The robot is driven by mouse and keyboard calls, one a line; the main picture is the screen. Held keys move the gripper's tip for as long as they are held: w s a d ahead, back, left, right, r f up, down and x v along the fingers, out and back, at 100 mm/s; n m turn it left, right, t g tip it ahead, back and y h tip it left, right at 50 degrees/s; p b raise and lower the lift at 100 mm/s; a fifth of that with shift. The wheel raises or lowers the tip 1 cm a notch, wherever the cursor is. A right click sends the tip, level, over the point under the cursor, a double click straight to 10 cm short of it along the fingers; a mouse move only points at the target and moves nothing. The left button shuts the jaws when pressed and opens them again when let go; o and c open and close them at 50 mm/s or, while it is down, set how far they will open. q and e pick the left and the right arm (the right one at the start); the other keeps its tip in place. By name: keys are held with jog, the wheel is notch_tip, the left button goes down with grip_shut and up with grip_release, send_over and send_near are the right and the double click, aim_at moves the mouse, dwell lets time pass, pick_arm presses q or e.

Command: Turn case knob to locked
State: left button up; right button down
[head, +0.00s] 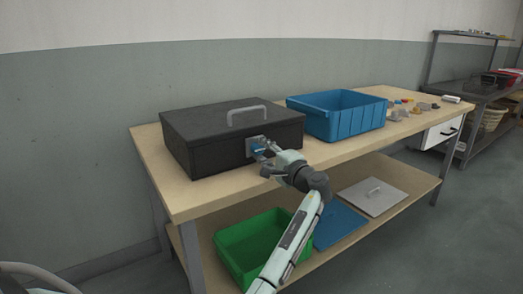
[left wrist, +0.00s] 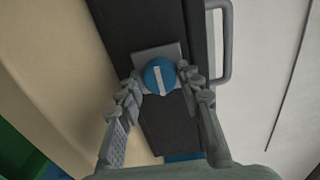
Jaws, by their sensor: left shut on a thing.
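The black case (head: 225,136) stands shut on the wooden workbench, with a grey handle (head: 246,113) on its lid. A blue round knob (head: 257,150) sits on a grey plate on the case's front. In the left wrist view the knob (left wrist: 159,76) has a white pointer mark running nearly along the picture's vertical. My left gripper (head: 265,153) is at the case front, with its fingers on both sides of the knob. It also shows in the left wrist view (left wrist: 160,82), shut on the knob. My right gripper is not in view.
A blue bin (head: 343,122) stands right of the case. Several small loose parts (head: 408,107) lie farther right on the bench. A green bin (head: 233,258), a blue panel and a grey lid (head: 374,196) are on the lower shelf. The floor at right is clear.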

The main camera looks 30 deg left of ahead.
pick_arm(q)
jog(key=o, duration=1.1)
jog(key=shift+o, duration=0.2)
jog(key=v, duration=1.2)
jog(key=shift+s+f, duration=0.1)
